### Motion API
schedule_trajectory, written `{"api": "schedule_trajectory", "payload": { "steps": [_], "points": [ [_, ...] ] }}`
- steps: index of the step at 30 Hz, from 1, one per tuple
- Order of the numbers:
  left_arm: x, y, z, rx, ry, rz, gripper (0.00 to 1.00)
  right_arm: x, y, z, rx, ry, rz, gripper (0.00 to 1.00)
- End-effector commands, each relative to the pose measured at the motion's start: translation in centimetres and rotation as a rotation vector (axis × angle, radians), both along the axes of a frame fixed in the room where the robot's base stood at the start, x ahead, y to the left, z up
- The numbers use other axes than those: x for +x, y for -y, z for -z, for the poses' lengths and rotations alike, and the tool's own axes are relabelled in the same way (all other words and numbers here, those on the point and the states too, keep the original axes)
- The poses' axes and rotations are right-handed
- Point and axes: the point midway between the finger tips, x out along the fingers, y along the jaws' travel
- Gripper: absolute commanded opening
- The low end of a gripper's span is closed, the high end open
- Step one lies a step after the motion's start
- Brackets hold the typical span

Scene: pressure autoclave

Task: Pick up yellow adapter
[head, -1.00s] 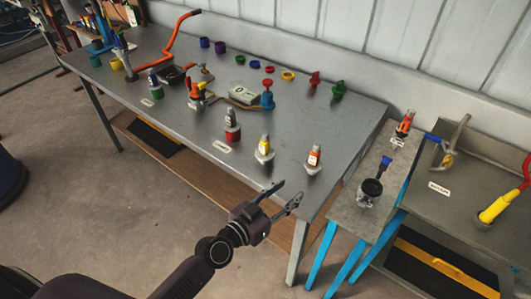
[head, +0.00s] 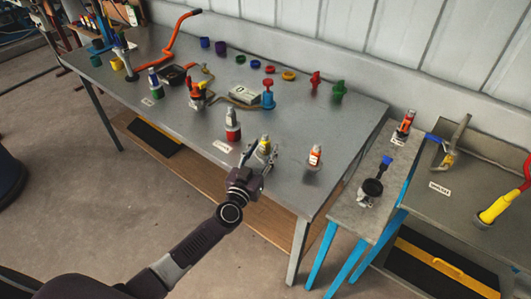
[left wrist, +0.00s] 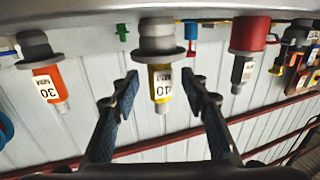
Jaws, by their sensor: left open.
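The yellow adapter (head: 264,145) stands upright on a grey base near the front edge of the long grey table. In the left wrist view the picture is upside down, and the yellow adapter (left wrist: 161,84), labelled 40, hangs from its grey base between my fingertips. My left gripper (head: 259,160) is open at the table's front edge, with its fingers pointing at the adapter. In the left wrist view my left gripper (left wrist: 159,79) has one finger on each side of it, with gaps showing. I cannot tell how far the fingertips reach past it. My right gripper is not in view.
An orange adapter (head: 315,154) stands to the right and a grey-topped adapter with a red base (head: 232,126) to the left. A blue valve piece (head: 268,96) and several coloured rings lie farther back. The table's front right corner is clear.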

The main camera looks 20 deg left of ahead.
Motion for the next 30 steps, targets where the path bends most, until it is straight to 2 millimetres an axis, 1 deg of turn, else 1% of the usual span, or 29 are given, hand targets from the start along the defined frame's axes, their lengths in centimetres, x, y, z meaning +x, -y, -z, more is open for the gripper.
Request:
{"api": "schedule_trajectory", "payload": {
  "steps": [1,4,7,13,24,30],
  "points": [
    [0.7,0.1,0.1,0.002,0.001,0.0,0.41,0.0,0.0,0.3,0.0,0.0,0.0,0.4],
    [1.6,0.1,0.1,0.001,0.0,0.001,0.41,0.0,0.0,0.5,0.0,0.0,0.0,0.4],
    [2.0,0.2,0.1,0.001,-0.001,0.001,0.41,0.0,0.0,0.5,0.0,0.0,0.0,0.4],
    [2.0,0.2,0.1,0.0,-0.001,0.001,0.41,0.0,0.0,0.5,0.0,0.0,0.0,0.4],
    [2.0,0.2,0.1,0.0,-0.001,0.001,0.0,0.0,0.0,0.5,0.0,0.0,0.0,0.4],
    [2.0,0.2,0.0,0.0,0.001,0.001,0.0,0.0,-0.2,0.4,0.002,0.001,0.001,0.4]
  ]
}}
